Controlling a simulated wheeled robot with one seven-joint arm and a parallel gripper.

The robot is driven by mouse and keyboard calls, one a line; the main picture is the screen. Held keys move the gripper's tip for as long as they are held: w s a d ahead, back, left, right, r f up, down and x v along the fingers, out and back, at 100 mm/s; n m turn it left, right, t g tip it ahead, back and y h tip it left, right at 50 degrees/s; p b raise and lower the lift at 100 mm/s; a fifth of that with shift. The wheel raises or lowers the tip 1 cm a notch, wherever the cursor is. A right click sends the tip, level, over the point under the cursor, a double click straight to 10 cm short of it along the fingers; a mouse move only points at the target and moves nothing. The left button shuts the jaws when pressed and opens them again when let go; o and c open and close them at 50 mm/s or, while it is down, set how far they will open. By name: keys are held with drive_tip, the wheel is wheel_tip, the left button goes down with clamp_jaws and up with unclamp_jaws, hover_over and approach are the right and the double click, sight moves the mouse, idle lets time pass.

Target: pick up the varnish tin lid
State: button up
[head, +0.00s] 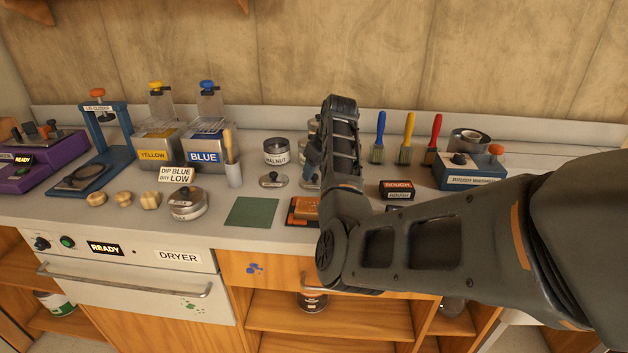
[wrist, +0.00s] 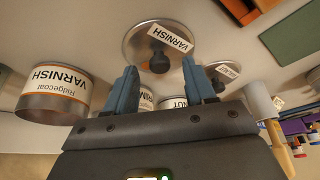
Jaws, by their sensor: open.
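The varnish tin lid (wrist: 133,45) is a round metal disc with a dark knob and a white VARNISH label. It lies flat at the top middle of the wrist view. In the head view, only a sliver of a lid (head: 307,183) shows beside my arm, which hides the rest. My gripper (wrist: 160,68) is open and empty, with its two blue fingers apart. The knob appears between the fingertips in the wrist view; I cannot tell the remaining gap. In the head view my gripper (head: 312,160) is over the bench, partly hidden by my arm.
The open varnish tin (wrist: 55,95) stands left in the wrist view. The walnut tin (head: 276,151) and another lid (head: 273,180) are left of my gripper in the head view.

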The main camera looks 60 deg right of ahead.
drive_tip(key=shift+w+f, duration=0.2)
drive_tip(key=shift+f, duration=0.35)
drive_tip(key=shift+c, duration=0.4)
clamp_jaws()
